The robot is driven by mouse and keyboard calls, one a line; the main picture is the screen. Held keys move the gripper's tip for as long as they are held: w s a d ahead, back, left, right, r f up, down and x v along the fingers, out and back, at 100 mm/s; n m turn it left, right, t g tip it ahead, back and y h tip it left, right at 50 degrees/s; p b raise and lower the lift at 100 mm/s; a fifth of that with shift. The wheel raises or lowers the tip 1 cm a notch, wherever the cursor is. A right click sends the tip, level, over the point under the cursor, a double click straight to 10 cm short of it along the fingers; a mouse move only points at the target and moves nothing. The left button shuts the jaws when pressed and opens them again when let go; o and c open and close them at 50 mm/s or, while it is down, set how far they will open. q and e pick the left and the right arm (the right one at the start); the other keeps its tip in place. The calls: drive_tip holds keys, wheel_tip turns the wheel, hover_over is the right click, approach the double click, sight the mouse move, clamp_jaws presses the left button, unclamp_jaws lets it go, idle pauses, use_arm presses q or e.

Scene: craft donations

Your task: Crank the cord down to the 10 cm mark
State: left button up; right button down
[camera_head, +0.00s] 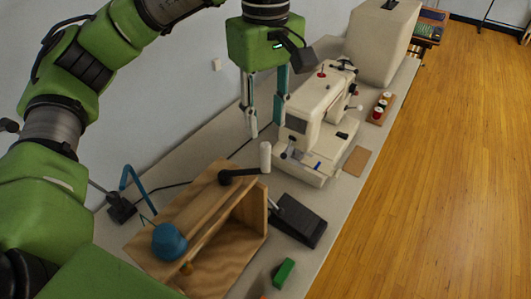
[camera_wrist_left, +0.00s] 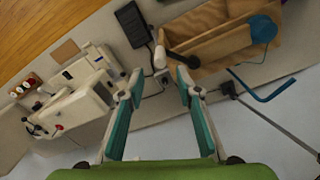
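A crank with a black arm (camera_head: 238,175) and an upright white handle (camera_head: 265,157) sits at the far end of a wooden frame (camera_head: 210,192). A round blue bundle, perhaps the cord (camera_head: 168,242), is at the frame's near end. My left gripper (camera_head: 264,125) is open and empty, pointing down above and beyond the crank. In the left wrist view, the white handle (camera_wrist_left: 160,58) appears just past the gap between the fingertips (camera_wrist_left: 160,78), apart from both. I cannot make out a 10 cm mark. My right gripper is not in view.
A sewing machine (camera_head: 318,125) stands close right of the gripper. A black pedal (camera_head: 297,221) lies beside the frame, and a green block (camera_head: 284,272) sits near the front. A bent blue rod (camera_head: 136,180) stands by the wall. A brown pad (camera_head: 356,161) lies near the table's right edge.

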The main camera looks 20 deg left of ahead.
sight(265, 155)
use_arm(q)
wheel_tip(265, 155, down, 10)
drive_tip(key=shift+p, duration=1)
clamp_jaws()
